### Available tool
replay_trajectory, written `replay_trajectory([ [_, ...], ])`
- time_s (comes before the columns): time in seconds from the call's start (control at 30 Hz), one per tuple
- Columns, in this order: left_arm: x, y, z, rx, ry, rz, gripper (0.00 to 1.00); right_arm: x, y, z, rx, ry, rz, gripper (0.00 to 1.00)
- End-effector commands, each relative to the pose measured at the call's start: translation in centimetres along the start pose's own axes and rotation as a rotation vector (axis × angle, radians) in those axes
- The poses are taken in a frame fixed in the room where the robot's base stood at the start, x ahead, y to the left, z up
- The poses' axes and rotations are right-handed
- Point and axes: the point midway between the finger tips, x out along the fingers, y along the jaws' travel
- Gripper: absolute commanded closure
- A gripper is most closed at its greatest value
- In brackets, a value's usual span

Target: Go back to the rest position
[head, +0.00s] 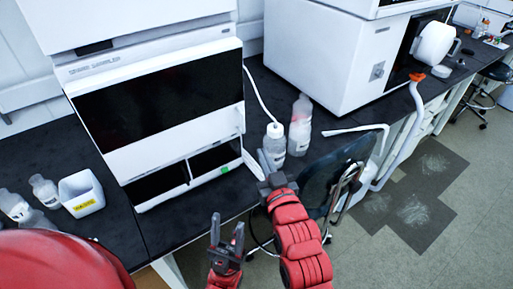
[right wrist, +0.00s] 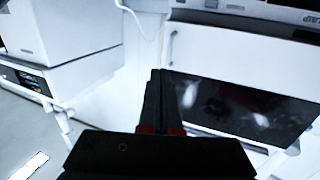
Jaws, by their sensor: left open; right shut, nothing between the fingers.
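My left gripper (head: 227,225) is in the lower middle of the head view, in front of the bench edge. Its two dark fingers stand apart with nothing between them. My right gripper (head: 264,176) is up and to the right of it, at the end of a red arm, close in the picture to the clear bottle with a white cap (head: 274,146). I cannot tell from this view whether it touches the bottle. In the right wrist view its fingers (right wrist: 157,85) are together and hold nothing.
A white instrument stack (head: 160,100) with a dark front and open lower bays stands on the black bench (head: 60,150). A second bottle (head: 300,125) is behind the first. A white bin (head: 82,194) and small bottles are at left. A chair (head: 345,175) is right of my right arm.

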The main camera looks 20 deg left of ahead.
Motion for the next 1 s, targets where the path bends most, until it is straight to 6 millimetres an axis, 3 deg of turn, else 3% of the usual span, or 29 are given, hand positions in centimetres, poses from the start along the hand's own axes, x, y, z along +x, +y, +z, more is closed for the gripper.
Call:
replay_trajectory([
  [0.2, 1.5, -0.1, -0.3, 0.0, 0.0, 0.0, 0.5, -2.2, 0.2, -0.1, 0.0, -0.005, -0.001, 1.0],
  [0.57, 1.6, -0.1, -0.3, 0.0, 0.0, 0.0, 0.5, -2.7, 0.9, 0.1, -0.002, 0.015, 0.011, 1.0],
  [0.77, 1.6, -0.1, -0.3, 0.0, 0.0, 0.0, 0.5, -2.9, 5.7, -1.1, -0.022, 0.214, 0.114, 1.0],
  [0.87, 1.6, -0.1, -0.3, 0.0, 0.0, 0.0, 0.5, -4.2, 8.9, -1.9, -0.047, 0.373, 0.184, 1.0],
  [1.0, 1.6, -0.1, -0.3, 0.0, 0.0, 0.0, 0.5, -7.9, 12.7, -2.8, -0.1, 0.598, 0.269, 1.0],
])
